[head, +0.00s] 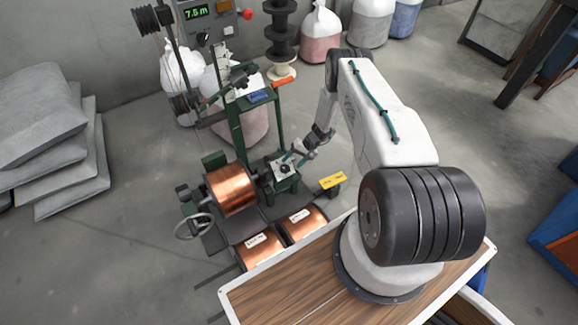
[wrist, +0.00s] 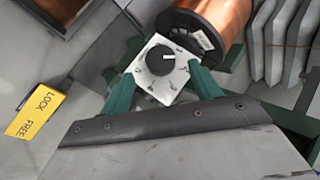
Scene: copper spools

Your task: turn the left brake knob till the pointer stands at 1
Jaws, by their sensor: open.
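The brake knob (wrist: 161,60) is a round black knob on a white square dial plate (wrist: 150,84) with small dark marks around it. A short white pointer line on the knob points to the right in the wrist view; the figures are too small to read surely. In the head view the dial plate (head: 284,168) sits on a green stand beside the copper spool. My gripper (wrist: 162,70) is open, its two green fingers on either side of the plate, with the knob between them and no visible grip. In the head view my gripper (head: 296,156) is just above the plate.
A yellow LOCK/FREE plate (head: 333,181) is right of the dial. Two more copper spools (head: 258,250) (head: 303,223) lie in front. A green frame (head: 238,130) rises behind.

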